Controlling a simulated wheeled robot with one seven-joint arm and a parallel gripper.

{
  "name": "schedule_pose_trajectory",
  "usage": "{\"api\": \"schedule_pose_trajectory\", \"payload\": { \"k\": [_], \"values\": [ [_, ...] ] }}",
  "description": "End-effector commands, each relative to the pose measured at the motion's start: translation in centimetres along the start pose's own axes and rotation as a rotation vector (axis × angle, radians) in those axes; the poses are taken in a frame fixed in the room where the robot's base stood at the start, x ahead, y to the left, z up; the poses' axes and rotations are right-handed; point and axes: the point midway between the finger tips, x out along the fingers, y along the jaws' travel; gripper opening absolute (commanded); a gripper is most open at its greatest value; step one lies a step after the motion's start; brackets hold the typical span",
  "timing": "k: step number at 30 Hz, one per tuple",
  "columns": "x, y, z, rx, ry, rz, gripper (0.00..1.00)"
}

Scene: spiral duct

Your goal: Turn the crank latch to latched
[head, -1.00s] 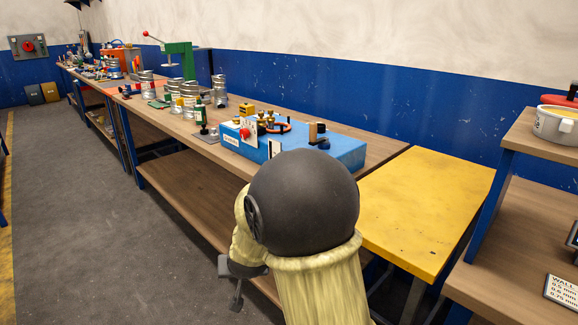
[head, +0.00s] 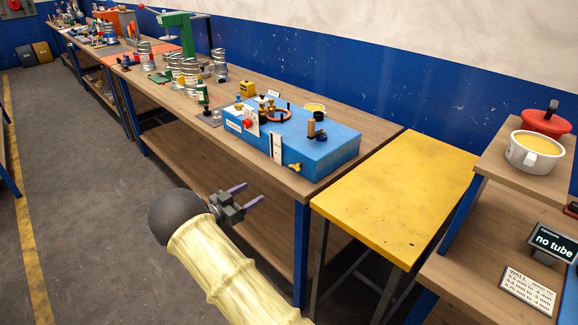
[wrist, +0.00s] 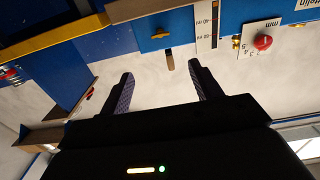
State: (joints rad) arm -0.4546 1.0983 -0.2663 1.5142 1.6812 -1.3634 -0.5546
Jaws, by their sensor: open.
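The blue box (head: 330,157) stands on the near end of the wooden bench. On its front face sits a small brass winged part (head: 295,167), which also shows in the wrist view (wrist: 158,36). On its top, a dark and tan upright handle (head: 311,126) stands near a dark round knob. I cannot tell for certain which of these is the crank latch, or its position. My gripper (head: 254,193) is open and empty, in front of the bench and apart from the box. In the wrist view its fingers (wrist: 161,70) point toward the box's front face.
A red knob (head: 247,124) and a white scale (head: 277,147) are on the box front. A yellow table (head: 395,190) stands to the right. Metal duct pieces (head: 185,72) stand farther along the bench. Floor to the left is clear.

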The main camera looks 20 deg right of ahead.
Motion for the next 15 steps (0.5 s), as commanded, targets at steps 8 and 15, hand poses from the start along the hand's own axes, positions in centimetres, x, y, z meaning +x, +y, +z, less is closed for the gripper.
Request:
{"api": "schedule_pose_trajectory", "payload": {
  "k": [8,15],
  "values": [
    [0.3,0.0,0.0,0.001,-0.001,-0.001,0.64],
    [3.0,0.0,-0.1,0.000,-0.001,0.000,0.64]
  ]
}}
